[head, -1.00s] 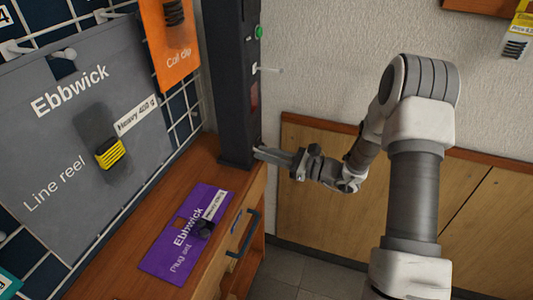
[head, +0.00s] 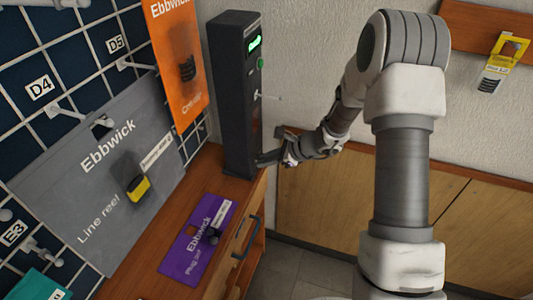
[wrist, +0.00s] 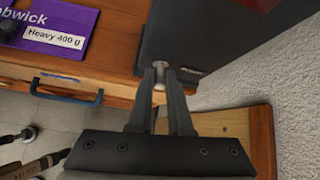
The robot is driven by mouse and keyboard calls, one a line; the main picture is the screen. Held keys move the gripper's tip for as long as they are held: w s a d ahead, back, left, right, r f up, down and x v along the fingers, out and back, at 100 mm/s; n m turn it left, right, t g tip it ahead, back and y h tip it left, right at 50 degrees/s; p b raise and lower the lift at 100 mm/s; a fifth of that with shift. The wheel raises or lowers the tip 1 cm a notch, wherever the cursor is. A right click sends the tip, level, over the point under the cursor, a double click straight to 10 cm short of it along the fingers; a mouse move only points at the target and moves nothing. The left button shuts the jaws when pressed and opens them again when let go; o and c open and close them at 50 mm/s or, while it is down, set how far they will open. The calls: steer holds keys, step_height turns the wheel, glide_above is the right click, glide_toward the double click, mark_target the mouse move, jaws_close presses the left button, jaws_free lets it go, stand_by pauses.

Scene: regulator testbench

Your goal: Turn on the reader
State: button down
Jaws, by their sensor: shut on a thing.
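The reader (head: 236,110) is a tall dark column standing upright on the wooden counter. A green lit display (head: 254,44) and a round green button (head: 260,63) show near its top. My gripper (head: 264,158) is at the low part of the reader's right-hand face. In the wrist view, my gripper (wrist: 160,80) has its two fingers around a small pale metal knob or switch (wrist: 160,66) at the foot of the reader (wrist: 205,35). The fingers hide part of the knob, so its setting cannot be told.
A purple Ebbwick plug set card (head: 195,245) lies on the counter (head: 135,265), left of the reader. A grey line reel card (head: 100,180) and an orange card (head: 177,60) hang on the left rack. A drawer handle (head: 245,237) juts from the counter front.

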steer(key=shift+r+h+p, duration=0.25)
steer(key=shift+h+p, duration=0.25)
steer(key=shift+p, duration=0.25)
steer(key=shift+f+g, duration=0.1)
steer(key=shift+g, duration=0.2)
steer(key=c, duration=0.8)
jaws_free()
steer(key=shift+c, duration=0.2)
steer(key=shift+a, duration=0.1)
steer(key=p+v, duration=0.3)
steer(key=v, duration=1.4)
steer(key=shift+r, duration=0.35)
steer(key=shift+s+a, duration=0.1)
